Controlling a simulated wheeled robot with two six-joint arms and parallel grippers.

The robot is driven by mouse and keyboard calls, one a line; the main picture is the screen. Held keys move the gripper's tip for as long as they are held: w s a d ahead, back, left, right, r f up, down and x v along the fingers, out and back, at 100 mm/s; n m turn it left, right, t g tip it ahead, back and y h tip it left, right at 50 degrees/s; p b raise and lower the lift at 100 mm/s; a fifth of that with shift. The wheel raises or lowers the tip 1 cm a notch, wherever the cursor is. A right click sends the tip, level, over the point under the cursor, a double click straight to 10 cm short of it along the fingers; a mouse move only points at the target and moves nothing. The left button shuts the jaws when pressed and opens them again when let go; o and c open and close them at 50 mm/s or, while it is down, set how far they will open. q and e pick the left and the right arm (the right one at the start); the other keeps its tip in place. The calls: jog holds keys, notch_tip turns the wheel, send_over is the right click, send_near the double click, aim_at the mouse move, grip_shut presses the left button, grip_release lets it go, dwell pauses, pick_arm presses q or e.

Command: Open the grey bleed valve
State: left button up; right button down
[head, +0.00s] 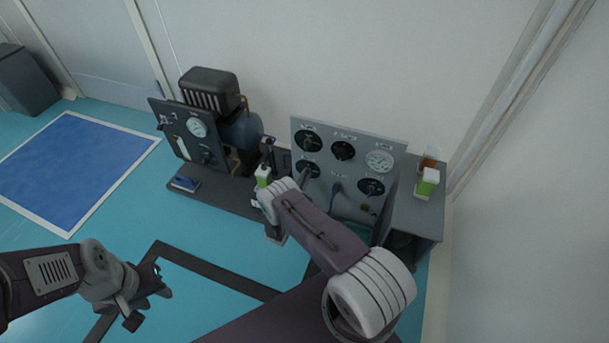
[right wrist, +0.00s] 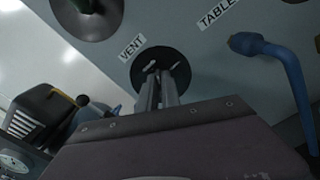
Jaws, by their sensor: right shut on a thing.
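The grey panel (head: 350,135) carries several black round dials and a white gauge (head: 379,161). In the right wrist view, a dark round dial (right wrist: 147,58) sits under a VENT label (right wrist: 132,47). A small pale handle (right wrist: 175,66) shows at its centre, partly hidden by the fingers. My right gripper (right wrist: 162,88) is shut on this handle, its fingers pointing at the dial. In the head view, my right gripper (head: 305,181) is at the panel's lower left dial (head: 308,168), mostly hidden by my arm. My left gripper (head: 150,308) is open and empty over the floor.
A grey cabinet (head: 415,215) with bottles (head: 427,183) stands right.

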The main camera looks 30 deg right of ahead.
jog(key=m+p, duration=0.1)
jog(key=m, duration=0.3)
jog(key=m+p, duration=0.1)
jog(key=m, duration=0.3)
jog(key=m+p, duration=0.1)
jog(key=m, duration=0.2)
jog(key=shift+s+f+m, duration=0.1)
jog(key=shift+f+m, duration=0.15)
jog(key=shift+m, duration=0.15)
dwell(0.4)
jog(key=c, duration=1.6)
grip_release()
jog(key=shift+o, duration=0.2)
jog(key=p+v, duration=0.4)
jog(key=v, duration=0.5)
